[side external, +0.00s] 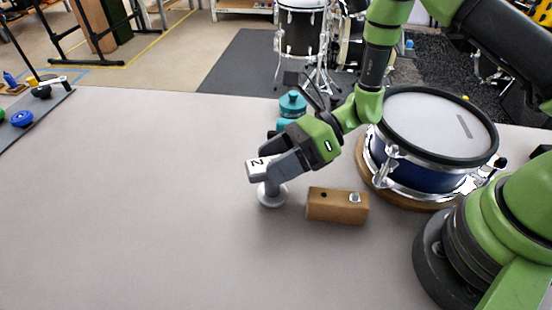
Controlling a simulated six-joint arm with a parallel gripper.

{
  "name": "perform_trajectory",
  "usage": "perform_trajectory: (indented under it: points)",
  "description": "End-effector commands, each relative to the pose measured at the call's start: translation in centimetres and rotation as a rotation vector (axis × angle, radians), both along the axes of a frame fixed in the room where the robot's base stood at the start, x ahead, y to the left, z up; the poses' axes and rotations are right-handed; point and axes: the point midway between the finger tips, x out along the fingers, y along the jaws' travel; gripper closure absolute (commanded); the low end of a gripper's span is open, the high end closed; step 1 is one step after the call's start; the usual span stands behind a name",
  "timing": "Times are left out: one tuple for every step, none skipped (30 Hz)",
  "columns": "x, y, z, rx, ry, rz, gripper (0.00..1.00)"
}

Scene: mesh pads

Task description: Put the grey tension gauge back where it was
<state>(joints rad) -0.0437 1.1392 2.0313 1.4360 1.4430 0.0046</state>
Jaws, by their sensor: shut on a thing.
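The grey tension gauge (271,192) is in the middle of the table, with a round grey foot at the bottom and a white label marked "N" on its upper part. It looks about upright. My gripper (268,162) is shut on its upper part, coming in from the upper right. The fingers hide some of the gauge's body. I cannot tell whether the foot touches the table or hangs just above it.
A wooden block (335,207) with a dark hole and a silver piece in its top is just right of the gauge. A blue snare drum (432,140) stands behind it at right. A teal bottle (292,104) is behind my gripper.

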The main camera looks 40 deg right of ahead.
Motion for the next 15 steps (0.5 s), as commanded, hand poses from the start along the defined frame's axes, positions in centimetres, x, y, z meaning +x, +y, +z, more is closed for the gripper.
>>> perform_trajectory:
  points:
    - [0.03,0.01,-0.24,0.002,-0.001,-0.001,0.8]
    - [0.04,0.0,-0.31,0.001,-0.002,0.0,0.8]
    - [0.04,0.01,-0.35,0.002,-0.002,-0.001,0.8]
    - [0.04,0.01,-0.34,0.002,-0.003,-0.001,0.8]
    - [0.05,0.01,-0.32,0.002,-0.003,-0.001,0.8]
    - [0.05,0.01,-0.3,0.002,-0.003,-0.001,0.8]
    - [0.05,0.01,-0.29,0.002,-0.003,-0.001,0.8]
    - [0.05,0.01,-0.29,0.002,-0.003,-0.001,0.8]
    - [0.05,0.01,-0.3,0.002,-0.003,-0.001,0.8]
    - [0.05,0.01,-0.35,0.002,-0.002,-0.001,0.8]
    - [0.04,0.01,-0.43,0.002,-0.002,-0.001,0.8]
    - [0.04,0.0,-0.56,0.001,-0.002,0.0,0.8]
    - [0.04,0.01,-0.66,0.001,-0.002,0.0,0.8]
    - [0.05,0.01,-0.73,0.002,-0.002,-0.001,0.8]
    - [0.05,0.0,-0.84,0.002,-0.002,-0.001,0.8]
